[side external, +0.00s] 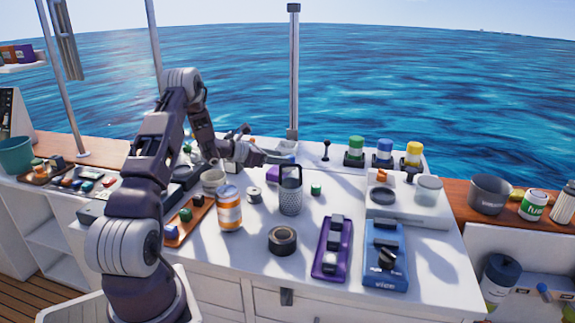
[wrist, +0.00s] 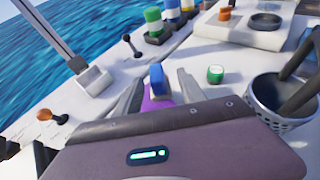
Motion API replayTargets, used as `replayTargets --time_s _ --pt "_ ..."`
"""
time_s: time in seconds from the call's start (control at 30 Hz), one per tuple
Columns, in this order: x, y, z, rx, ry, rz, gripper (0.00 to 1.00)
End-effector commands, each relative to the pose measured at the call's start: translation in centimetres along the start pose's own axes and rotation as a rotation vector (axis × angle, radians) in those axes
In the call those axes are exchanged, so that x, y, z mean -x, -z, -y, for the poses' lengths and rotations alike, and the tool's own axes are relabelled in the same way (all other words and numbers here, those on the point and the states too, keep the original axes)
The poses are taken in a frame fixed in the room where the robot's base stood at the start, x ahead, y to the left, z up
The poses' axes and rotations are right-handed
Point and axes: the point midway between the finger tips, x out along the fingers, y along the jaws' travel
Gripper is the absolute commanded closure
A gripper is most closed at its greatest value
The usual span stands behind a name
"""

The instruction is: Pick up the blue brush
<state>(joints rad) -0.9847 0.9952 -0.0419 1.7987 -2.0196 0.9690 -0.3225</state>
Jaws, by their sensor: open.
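A small object with a blue upper part (wrist: 157,73) and a purple lower part (wrist: 153,100) shows between my fingers in the wrist view. It may be the blue brush, but its shape is partly hidden by my gripper's body. My gripper (wrist: 160,85) is open, one finger on each side of this object, and I cannot tell whether either touches it. In the side view my gripper (side external: 279,157) is low over the white worktop, behind the mesh basket, with a bit of purple (side external: 272,172) just beneath it.
A grey mesh basket (side external: 290,195) with a handle stands close in front, also in the wrist view (wrist: 265,110). A black lever (side external: 325,151) and several colored jars stand behind. An orange-white can (side external: 229,210) stands front left.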

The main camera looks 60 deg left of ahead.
Motion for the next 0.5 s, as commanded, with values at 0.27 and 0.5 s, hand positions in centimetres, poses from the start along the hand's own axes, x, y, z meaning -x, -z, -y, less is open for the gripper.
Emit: replayTargets --time_s 0.27,0.5 --pt "-4.4 0.2 -0.4 -0.004 0.004 0.002 0.53" --pt "-7.0 0.1 -0.6 -0.002 0.002 0.001 0.53"
